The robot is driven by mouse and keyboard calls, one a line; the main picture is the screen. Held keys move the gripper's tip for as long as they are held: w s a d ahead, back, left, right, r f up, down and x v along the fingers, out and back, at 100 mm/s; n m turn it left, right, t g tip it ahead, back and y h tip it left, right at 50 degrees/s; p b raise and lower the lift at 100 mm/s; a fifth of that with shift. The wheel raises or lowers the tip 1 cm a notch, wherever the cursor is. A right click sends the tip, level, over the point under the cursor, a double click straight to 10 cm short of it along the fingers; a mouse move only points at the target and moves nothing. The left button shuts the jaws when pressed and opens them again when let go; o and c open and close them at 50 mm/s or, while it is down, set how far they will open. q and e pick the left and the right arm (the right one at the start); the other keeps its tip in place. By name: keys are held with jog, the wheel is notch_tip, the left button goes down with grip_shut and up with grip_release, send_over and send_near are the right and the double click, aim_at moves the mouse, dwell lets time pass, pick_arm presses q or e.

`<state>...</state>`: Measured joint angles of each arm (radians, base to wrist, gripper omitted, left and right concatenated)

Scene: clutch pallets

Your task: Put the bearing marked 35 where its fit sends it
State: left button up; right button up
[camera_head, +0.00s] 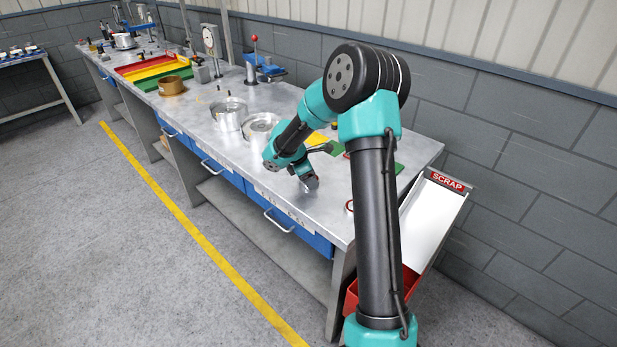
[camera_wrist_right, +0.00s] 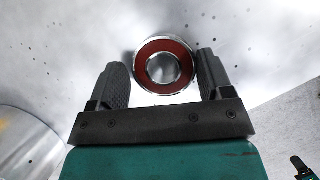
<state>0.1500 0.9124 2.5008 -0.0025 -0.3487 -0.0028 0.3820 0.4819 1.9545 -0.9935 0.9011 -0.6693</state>
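In the right wrist view a bearing (camera_wrist_right: 150,84) with a red-brown seal and a bright steel rim lies between the fingertips of my right gripper (camera_wrist_right: 164,72). The fingers appear to meet its rim on both sides. No number can be read on it. In the head view my right gripper (camera_head: 307,181) points down near the bench's front edge, with a small shiny piece at its tips. My left gripper does not show. A small red ring-like part (camera_head: 349,206) lies on the bench near its right front end.
Two round silver fixtures (camera_head: 228,115) (camera_head: 262,126) stand on the bench (camera_head: 200,125) left of my gripper. Yellow (camera_head: 320,143) and green (camera_head: 398,168) areas lie partly behind my arm. A SCRAP chute (camera_head: 430,215) stands at the right end. A brass ring (camera_head: 171,87) and coloured trays (camera_head: 155,72) are further back.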

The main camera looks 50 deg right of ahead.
jog(key=shift+o, duration=1.1)
jog(key=shift+s+a+f, duration=0.1)
jog(key=shift+s+f, duration=0.1)
jog(key=shift+f, duration=0.2)
jog(key=shift+s+a+f, duration=0.1)
jog(key=shift+s+f, duration=0.05)
jog(key=shift+f, duration=0.25)
jog(key=shift+r, duration=0.7)
jog(key=v, duration=1.2)
jog(key=shift+w+r, duration=0.2)
jog(key=shift+w, duration=0.15)
jog(key=shift+d, duration=0.15)
